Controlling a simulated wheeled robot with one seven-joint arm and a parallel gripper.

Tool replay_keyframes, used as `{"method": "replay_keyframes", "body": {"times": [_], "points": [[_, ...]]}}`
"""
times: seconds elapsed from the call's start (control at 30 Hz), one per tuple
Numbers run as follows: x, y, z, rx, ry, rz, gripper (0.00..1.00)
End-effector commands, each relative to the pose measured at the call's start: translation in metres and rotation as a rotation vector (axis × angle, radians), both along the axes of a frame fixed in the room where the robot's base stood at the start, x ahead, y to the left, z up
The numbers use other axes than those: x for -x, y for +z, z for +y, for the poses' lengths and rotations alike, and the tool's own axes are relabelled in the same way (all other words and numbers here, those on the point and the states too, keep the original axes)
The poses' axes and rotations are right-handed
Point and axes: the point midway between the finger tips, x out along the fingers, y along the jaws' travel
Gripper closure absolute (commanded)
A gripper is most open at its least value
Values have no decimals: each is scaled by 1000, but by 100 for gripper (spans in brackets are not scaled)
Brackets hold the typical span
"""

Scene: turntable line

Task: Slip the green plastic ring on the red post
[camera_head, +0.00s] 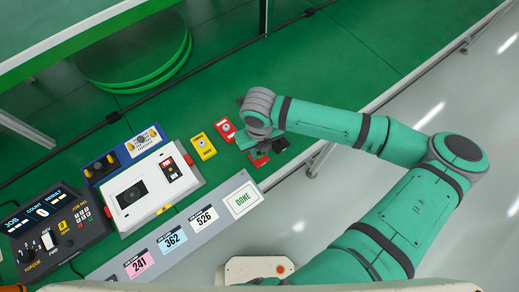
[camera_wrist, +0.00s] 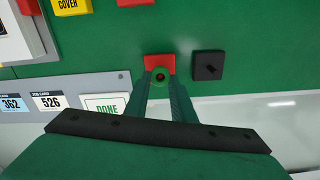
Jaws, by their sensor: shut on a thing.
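My gripper (camera_wrist: 161,86) is shut on the green plastic ring (camera_wrist: 160,75), whose near side sits between the two fingertips. In the wrist view the ring lies over the front part of the red square base (camera_wrist: 159,62) of the red post. A red spot, apparently the post (camera_wrist: 160,77), shows through the ring's hole. I cannot tell whether the ring is around the post or held above its tip. In the head view the red base (camera_head: 259,160) shows just below my wrist; the ring and fingertips are not clear there.
A black square block with a black post (camera_wrist: 208,65) stands close to the right of the red base. A yellow box (camera_head: 202,146) and a red box (camera_head: 225,129) stand to the left. The grey strip with the DONE card (camera_head: 242,199) runs along the table's front edge.

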Motion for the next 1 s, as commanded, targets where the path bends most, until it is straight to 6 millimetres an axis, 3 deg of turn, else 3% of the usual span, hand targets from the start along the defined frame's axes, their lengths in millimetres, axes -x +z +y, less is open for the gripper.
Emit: {"method": "replay_keyframes", "body": {"times": [1.0], "points": [[0,-15,0,-1,0,0,98]]}}
